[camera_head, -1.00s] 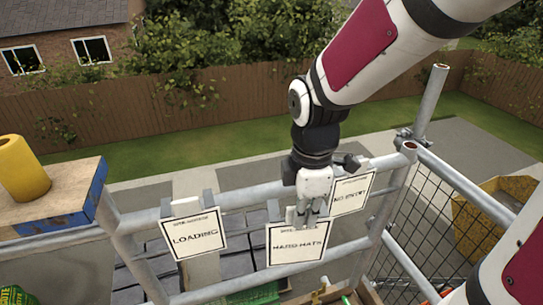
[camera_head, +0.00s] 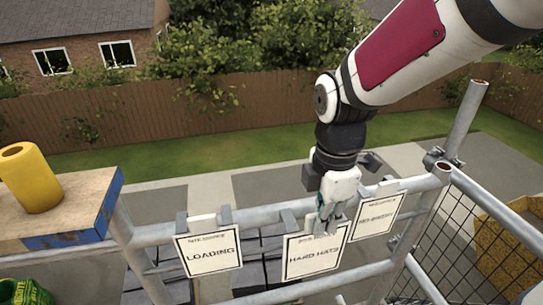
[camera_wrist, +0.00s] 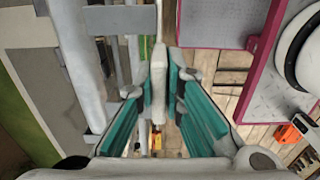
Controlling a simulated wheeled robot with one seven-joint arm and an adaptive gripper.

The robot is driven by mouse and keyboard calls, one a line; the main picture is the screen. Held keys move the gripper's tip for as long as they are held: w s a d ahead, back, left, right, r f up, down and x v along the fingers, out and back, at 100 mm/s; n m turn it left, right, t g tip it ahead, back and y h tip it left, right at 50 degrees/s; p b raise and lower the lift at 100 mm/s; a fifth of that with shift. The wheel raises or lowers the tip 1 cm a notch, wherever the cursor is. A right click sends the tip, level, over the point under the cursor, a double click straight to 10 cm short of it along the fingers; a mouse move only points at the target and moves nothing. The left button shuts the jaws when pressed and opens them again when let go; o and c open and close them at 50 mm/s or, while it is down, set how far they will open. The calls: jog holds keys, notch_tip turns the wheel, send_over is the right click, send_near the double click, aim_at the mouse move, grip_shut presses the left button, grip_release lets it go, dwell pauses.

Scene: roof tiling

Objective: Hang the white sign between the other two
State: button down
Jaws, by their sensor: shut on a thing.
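The white HARD HATS sign (camera_head: 316,258) is in front of the upper grey rail (camera_head: 262,217), between the LOADING sign (camera_head: 209,255) on the left and the NO ENTRY sign (camera_head: 374,219) on the right. My gripper (camera_head: 328,226) is shut on its top edge from above. The sign is nearly upright, and a grey hook shows at its upper left. I cannot tell whether its hooks bear on the rail. The two outer signs hang from the rail by grey hooks. In the wrist view, my teal-padded fingers (camera_wrist: 160,85) pinch the sign's thin white edge (camera_wrist: 159,65).
A yellow cylinder (camera_head: 32,178) stands on a wooden board (camera_head: 75,205) at the left. A wire mesh panel (camera_head: 455,240) and a tall grey post (camera_head: 465,120) stand at the right. A lower rail (camera_head: 350,278) runs beneath the signs.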

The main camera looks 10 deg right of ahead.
jog(key=shift+w+f+b, duration=0.7)
jog(key=shift+w+b, duration=0.25)
jog(key=shift+w, duration=0.5)
jog(key=shift+w+f+b, duration=0.65)
jog(key=shift+w+b, duration=0.3)
jog(key=shift+w, duration=0.45)
jog(key=shift+w+f+b, duration=0.7)
jog(key=shift+w+b, duration=0.25)
jog(key=shift+w, duration=0.5)
jog(key=c, duration=1.6)
grip_release()
